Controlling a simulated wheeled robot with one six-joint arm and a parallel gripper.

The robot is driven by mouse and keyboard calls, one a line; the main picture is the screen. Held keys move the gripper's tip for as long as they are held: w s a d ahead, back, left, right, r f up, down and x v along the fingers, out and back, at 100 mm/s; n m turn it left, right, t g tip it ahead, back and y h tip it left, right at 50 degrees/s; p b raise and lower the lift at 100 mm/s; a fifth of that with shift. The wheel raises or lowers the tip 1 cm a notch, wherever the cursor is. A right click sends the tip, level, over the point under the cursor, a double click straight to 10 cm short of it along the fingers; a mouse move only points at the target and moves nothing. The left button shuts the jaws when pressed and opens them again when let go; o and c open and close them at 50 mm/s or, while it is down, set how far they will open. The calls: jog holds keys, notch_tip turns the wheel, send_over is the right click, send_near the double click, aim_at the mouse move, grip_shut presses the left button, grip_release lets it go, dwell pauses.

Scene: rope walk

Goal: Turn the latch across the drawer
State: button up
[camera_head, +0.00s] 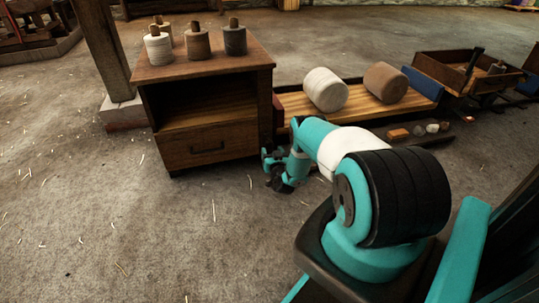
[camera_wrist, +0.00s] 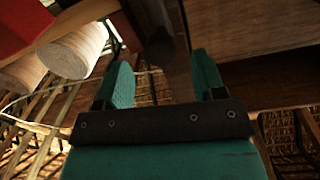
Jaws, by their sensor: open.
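A dark wooden cabinet (camera_head: 205,65) stands left of centre, with an open shelf above a closed drawer (camera_head: 205,146) that has a dark handle (camera_head: 208,149). My gripper (camera_head: 272,168) is low at the cabinet's right front edge, right of the drawer. In the wrist view my gripper (camera_wrist: 163,82) shows two teal fingers spread apart. A dark, round-ended piece (camera_wrist: 160,48) shows between and beyond the fingers; it may be the latch, but I cannot tell. No clear latch shows in the head view, where my gripper may hide it. Contact cannot be told.
Several spools (camera_head: 197,43) stand on the cabinet top. A low wooden bench (camera_head: 293,101) with two large rolls (camera_head: 325,90) is to the right, and a wooden cart (camera_head: 452,66) lies beyond. A post (camera_head: 100,45) stands at the left. The floor in front of the drawer is clear.

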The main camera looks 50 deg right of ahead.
aim_at(270, 146)
jog(key=b+x, duration=0.1)
jog(key=b, duration=0.2)
jog(key=b+x, duration=0.1)
jog(key=b, duration=0.2)
jog(key=b+x, duration=0.2)
jog(key=b, duration=0.1)
jog(key=shift+w+f+b, duration=0.1)
jog(key=shift+f+b, duration=0.15)
jog(key=shift+b, duration=0.15)
jog(key=shift+d+r+b, duration=0.1)
jog(key=shift+b, duration=0.2)
jog(key=shift+w+r, duration=0.1)
jog(key=shift+r, duration=0.1)
jog(key=c, duration=0.9)
